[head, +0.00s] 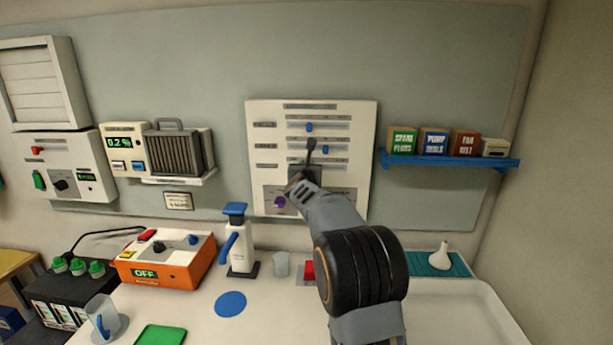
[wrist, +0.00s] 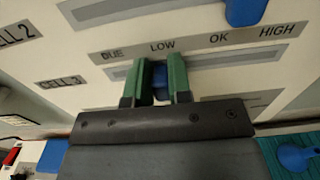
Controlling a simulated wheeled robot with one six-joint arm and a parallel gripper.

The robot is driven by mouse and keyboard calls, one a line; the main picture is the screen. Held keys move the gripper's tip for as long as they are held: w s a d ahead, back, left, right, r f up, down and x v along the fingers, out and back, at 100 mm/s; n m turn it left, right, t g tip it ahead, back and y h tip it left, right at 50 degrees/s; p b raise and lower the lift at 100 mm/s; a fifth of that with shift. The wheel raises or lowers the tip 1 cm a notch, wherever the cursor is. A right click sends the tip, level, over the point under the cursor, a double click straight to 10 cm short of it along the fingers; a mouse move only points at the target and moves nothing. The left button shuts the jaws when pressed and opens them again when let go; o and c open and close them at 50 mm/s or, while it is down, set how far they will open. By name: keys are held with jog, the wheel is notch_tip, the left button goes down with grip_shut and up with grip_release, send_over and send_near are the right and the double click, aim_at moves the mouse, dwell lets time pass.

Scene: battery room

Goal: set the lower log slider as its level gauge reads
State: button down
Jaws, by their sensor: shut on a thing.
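The white log panel (head: 257,140) hangs on the back wall with rows of sliders. In the wrist view, my gripper (wrist: 161,72) has its green fingers on either side of the lower slider's blue knob (wrist: 160,88), in the CELL 3 row near the LOW mark. In the head view, my gripper (head: 305,172) covers that knob. The CELL 2 knob (wrist: 243,12) is blue and sits farther right; two upper knobs (head: 309,127) (head: 325,149) show in the head view. A black battery (head: 62,288) with green caps has pale gauge windows, too small to read.
An orange box (head: 165,262) reading OFF, a white and blue pump bottle (head: 238,245) and a clear cup (head: 281,265) stand on the bench below. A blue shelf (head: 450,160) with small boxes is right of the panel. A purple knob (head: 280,202) is low on the panel.

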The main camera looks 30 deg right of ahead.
jog(key=shift+s+d, duration=0.15)
jog(key=shift+d, duration=0.1)
jog(key=c, duration=1)
grip_release()
jog(key=shift+c, duration=0.2)
jog(key=b+v, duration=0.4)
jog(key=v, duration=0.9)
jog(key=shift+s+a, duration=0.2)
jog(key=shift+s, duration=0.1)
